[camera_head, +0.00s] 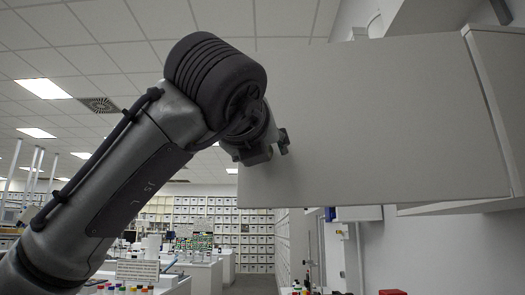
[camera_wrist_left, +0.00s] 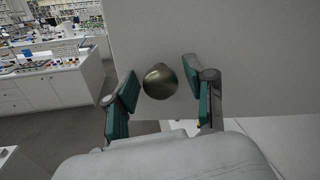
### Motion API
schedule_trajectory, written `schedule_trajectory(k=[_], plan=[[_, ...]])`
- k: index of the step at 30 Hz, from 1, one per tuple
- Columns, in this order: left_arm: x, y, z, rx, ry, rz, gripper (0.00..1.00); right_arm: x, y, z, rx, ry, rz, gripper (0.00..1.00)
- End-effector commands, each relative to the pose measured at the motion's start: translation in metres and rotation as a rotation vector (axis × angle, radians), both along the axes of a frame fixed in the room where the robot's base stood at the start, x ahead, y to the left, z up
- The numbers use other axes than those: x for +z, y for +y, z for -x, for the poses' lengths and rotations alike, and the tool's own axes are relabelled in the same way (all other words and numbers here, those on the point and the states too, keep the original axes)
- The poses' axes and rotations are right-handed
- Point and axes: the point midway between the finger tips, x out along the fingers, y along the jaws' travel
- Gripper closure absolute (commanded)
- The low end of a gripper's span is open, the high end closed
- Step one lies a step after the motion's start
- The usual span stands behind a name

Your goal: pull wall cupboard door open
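The wall cupboard door (camera_head: 375,120) is a large pale grey panel. It stands swung out from the cupboard body (camera_head: 500,80) at the right of the head view. My left gripper (camera_head: 283,142) is at the door's left part, its fingers mostly hidden by the wrist. In the left wrist view, a round brass-coloured knob (camera_wrist_left: 160,81) on the door face (camera_wrist_left: 225,40) lies between the fingers of my left gripper (camera_wrist_left: 161,87). The fingers are apart, with a small gap on either side of the knob. My right gripper is in neither view.
Low white benches with bottles (camera_head: 145,270) and shelves of white boxes (camera_head: 225,225) stand in the background. In the left wrist view, a white counter with drawers (camera_wrist_left: 60,85) stands beyond the door's free edge, with clear grey floor beside it.

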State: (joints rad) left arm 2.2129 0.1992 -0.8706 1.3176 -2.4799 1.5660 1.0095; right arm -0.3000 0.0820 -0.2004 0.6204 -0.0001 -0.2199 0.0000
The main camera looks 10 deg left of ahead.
Motion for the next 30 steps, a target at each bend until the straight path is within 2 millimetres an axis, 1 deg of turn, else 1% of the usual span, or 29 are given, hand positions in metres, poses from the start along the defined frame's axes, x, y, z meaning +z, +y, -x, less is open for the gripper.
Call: schedule_trajectory(k=[8,11,14,21,24,27,30], plan=[[-0.001,0.0,0.0,-0.001,0.002,-0.001,0.41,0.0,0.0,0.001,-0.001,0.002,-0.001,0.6],[-0.001,0.0,0.005,0.0,0.001,-0.001,0.41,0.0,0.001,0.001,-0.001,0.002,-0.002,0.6],[0.0,0.001,0.017,-0.002,-0.001,-0.002,0.41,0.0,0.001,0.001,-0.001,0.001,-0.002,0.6],[0.0,0.006,0.069,-0.002,-0.005,-0.002,0.41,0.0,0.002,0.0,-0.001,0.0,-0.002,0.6],[0.0,0.008,0.088,0.0,-0.002,-0.002,0.41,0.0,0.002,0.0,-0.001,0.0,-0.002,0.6],[0.0,0.01,0.104,-0.001,-0.001,-0.001,0.41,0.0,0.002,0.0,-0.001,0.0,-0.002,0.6],[0.0,0.01,0.114,-0.001,-0.001,0.0,0.41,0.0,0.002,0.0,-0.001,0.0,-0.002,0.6]])
